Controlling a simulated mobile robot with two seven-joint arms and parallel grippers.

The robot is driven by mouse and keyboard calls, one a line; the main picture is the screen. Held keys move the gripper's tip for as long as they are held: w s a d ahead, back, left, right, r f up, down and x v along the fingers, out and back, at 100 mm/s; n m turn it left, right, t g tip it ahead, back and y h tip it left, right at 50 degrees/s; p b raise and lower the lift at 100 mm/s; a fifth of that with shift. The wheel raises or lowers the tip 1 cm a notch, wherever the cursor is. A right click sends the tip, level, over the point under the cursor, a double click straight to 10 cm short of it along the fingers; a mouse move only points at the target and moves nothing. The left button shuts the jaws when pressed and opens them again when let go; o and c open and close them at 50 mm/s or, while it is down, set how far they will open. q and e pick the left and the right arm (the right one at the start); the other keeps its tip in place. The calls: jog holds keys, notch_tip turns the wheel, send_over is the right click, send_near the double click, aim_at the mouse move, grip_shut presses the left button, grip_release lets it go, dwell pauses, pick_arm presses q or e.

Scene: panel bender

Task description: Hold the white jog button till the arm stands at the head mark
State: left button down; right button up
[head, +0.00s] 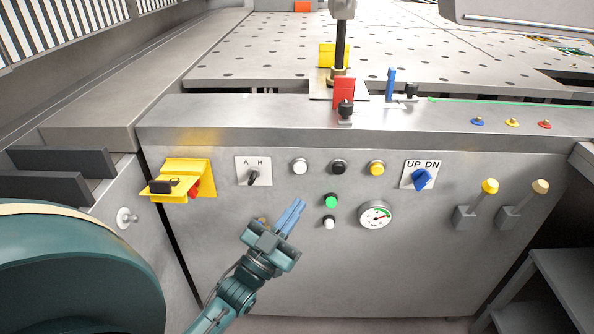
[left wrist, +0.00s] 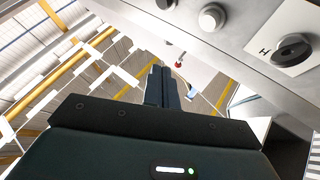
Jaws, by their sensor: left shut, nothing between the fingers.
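Two white buttons show on the grey front panel in the head view: one in the top row (head: 300,166), left of a black button (head: 338,167), and one low (head: 329,222), under a green button (head: 331,200). I cannot tell which is the jog button. My left gripper (head: 297,209) is shut and empty, its blue fingers pointing up at the panel, left of the low white button and below the top one. The left wrist view also shows the shut fingers (left wrist: 160,76) and a pale round button (left wrist: 212,17). A vertical post (head: 340,45) stands on the table above. My right gripper is not in view.
A red plate (head: 344,92) and a yellow plate (head: 325,55) stand by the post. The panel also has an A/H selector (head: 253,176), a yellow button (head: 376,167), a gauge (head: 376,215), a blue UP/DN switch (head: 421,179) and two levers (head: 488,190) at right.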

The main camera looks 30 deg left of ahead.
aim_at(300, 168)
pick_arm(q)
jog(key=shift+w, duration=0.15)
